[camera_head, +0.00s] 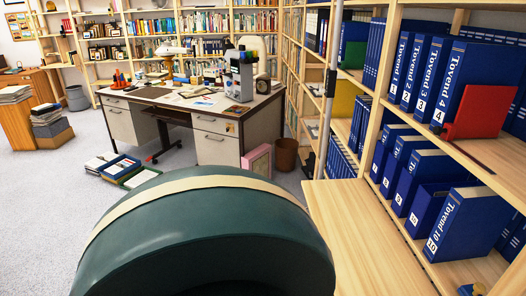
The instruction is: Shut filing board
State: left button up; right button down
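I cannot tell for sure which thing is the filing board. Blue numbered binders marked Tovend stand on the right shelves. The upper row has binder 4 (451,80) with a red board (477,111) sticking out beside it. The lower row has binder 10 (466,224), which leans a little. The white desk (217,149) at centre left has drawer fronts that look shut. Neither of my grippers can be made out.
A large dark green rounded form with a cream band (207,184), perhaps a chair back, fills the front. A wooden ledge (365,235) lies right of it. A brown bin (286,154), a pink box (258,160) and floor trays (119,168) stand near the desk. Carpet (42,205) is clear at left.

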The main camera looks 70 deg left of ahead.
aim_at(370, 256)
jog(key=u, duration=1.75)
jog(key=k+l+z, duration=0.15)
jog(key=i+j, duration=0.05)
